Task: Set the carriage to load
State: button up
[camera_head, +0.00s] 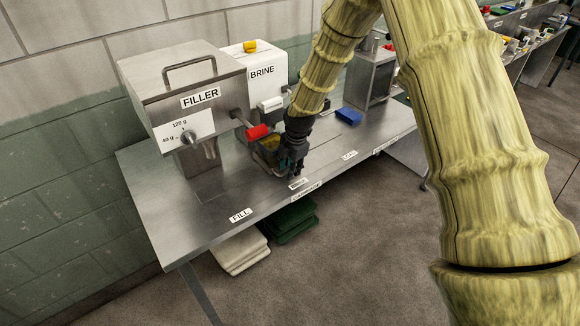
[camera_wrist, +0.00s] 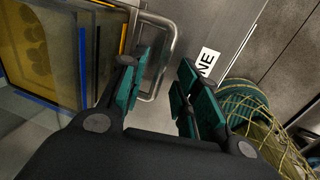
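The carriage (camera_head: 266,156) appears to be the small boxy thing on the bench, partly hidden behind my gripper. It stands near the middle label, which seems to read BRINE (camera_head: 298,183). A FILL label (camera_head: 241,215) is at the left of the front edge, and a label that seems to read LOAD (camera_head: 349,155) is to the right. My gripper (camera_head: 291,165) points down beside the carriage. In the wrist view its teal fingers (camera_wrist: 160,90) are apart. A bent metal handle (camera_wrist: 169,50) shows between and beyond them; I cannot tell whether they touch it.
The metal FILLER box (camera_head: 180,90) with a red-ended lever (camera_head: 257,132) and the white BRINE box (camera_head: 265,70) stand behind. A blue block (camera_head: 348,116) lies right on the bench. A yellow panel with blue edging (camera_wrist: 40,50) is left in the wrist view.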

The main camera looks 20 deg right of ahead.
grip_shut()
jog(key=shift+d, duration=0.15)
jog(key=w+d+b, duration=0.1)
jog(key=w+d, duration=0.1)
jog(key=d, duration=0.5)
jog(key=w+d, duration=0.3)
jog(key=d, duration=0.4)
jog(key=w+d+b, duration=0.1)
jog(key=w+d, duration=0.2)
jog(key=d, duration=0.5)
jog(key=shift+b, duration=0.3)
jog(key=shift+w+d, duration=0.15)
jog(key=shift+d, duration=0.1)
jog(key=shift+r, duration=0.1)
grip_release()
jog(key=shift+d, duration=0.2)
jog(key=shift+a, duration=0.1)
